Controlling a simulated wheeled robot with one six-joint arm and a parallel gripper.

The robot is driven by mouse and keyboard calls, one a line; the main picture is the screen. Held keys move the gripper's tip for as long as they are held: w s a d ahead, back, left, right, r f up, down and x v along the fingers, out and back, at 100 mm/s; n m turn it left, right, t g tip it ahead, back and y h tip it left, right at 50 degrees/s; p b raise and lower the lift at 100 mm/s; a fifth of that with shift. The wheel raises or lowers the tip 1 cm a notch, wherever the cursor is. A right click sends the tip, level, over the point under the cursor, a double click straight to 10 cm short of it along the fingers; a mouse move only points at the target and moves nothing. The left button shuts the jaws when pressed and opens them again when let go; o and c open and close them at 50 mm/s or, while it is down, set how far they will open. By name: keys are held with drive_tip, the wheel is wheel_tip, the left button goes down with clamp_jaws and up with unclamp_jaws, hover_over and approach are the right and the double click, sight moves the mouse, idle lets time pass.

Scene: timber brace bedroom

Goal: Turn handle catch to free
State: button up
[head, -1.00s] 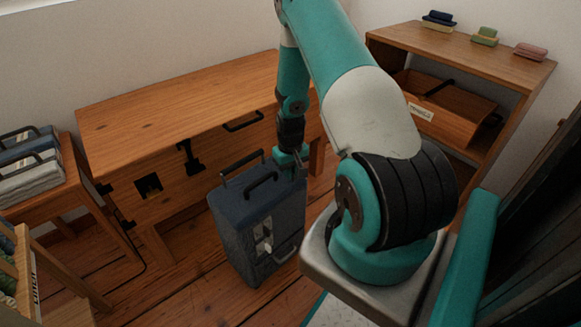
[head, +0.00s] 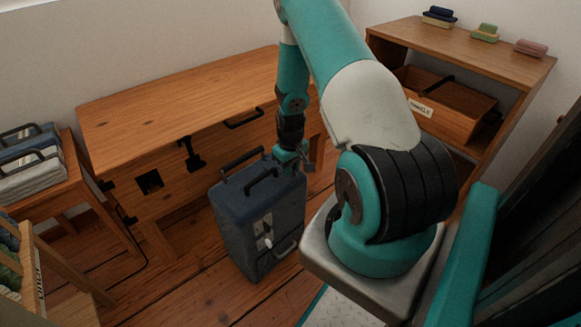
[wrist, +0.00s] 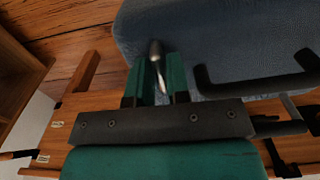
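A dark blue case (head: 240,235) stands upright on the floor with black handles on top. It also fills the upper right of the wrist view (wrist: 220,35). My gripper (head: 290,158) is at the case's top right edge, beside the handles. In the wrist view my gripper (wrist: 160,75) has its two teal fingers close around a small metal lever with a rounded end (wrist: 157,62), which looks like the handle catch. The fingers look shut on it, though their contact is partly hidden. A pale plate with another small lever (head: 265,235) is on the case's front face.
A wooden chest (head: 180,100) with black fittings stands close behind the case. A shelf unit (head: 470,45) holding a labelled drawer box (head: 440,105) is at right. A side table (head: 50,195) with folded stacks is at left. Floor is clear left of the case.

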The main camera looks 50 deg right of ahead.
drive_tip(key=shift+o, duration=1.3)
wheel_tip(320, 180, up, 17)
drive_tip(key=p, duration=0.3)
drive_tip(key=shift+r+p, duration=0.2)
drive_tip(key=shift+p, duration=0.2)
